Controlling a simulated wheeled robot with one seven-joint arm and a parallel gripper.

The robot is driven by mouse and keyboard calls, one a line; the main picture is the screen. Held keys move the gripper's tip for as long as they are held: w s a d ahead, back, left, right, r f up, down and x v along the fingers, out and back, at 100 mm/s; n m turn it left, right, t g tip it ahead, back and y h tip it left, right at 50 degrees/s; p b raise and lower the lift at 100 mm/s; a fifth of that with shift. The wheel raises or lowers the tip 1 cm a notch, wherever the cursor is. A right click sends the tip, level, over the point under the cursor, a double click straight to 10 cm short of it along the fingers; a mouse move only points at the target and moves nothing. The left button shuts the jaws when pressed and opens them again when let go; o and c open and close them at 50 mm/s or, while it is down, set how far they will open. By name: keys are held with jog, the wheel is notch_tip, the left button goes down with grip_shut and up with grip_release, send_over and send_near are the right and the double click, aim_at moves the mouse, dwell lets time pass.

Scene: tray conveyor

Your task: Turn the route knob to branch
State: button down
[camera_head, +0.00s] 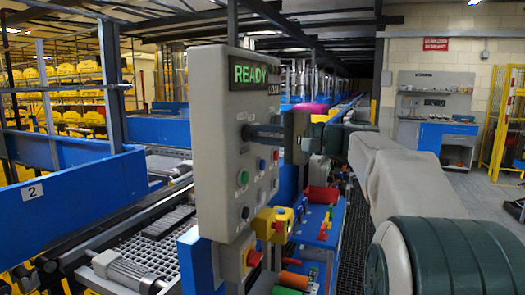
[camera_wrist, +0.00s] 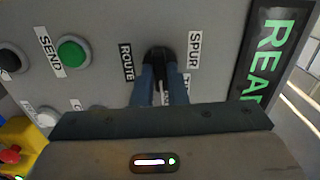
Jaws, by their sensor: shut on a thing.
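The grey control panel (camera_head: 215,150) stands upright in front of me, with a green READY display (camera_head: 252,73) at its top. My gripper (camera_head: 256,132) reaches the panel from the right, below the display. In the wrist view my gripper (camera_wrist: 161,75) has its two fingers closed around the black route knob (camera_wrist: 159,52). A ROUTE label (camera_wrist: 127,62) and a SPUR label (camera_wrist: 194,50) sit on either side of the knob. Another label behind the fingers is mostly hidden. The fingers cover much of the knob, so its pointing direction is unclear.
A green button (camera_wrist: 73,51) with a SEND label is near the knob. A blue bench (camera_head: 318,222) with small items stands under my arm.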

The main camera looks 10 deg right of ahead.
jog(key=shift+f+n+b, duration=0.15)
jog(key=shift+n+b, duration=0.45)
jog(key=shift+b, duration=0.05)
jog(key=c, duration=1.4)
grip_release()
jog(key=shift+c, duration=0.2)
jog(key=b+v, duration=0.1)
jog(key=v, duration=1.3)
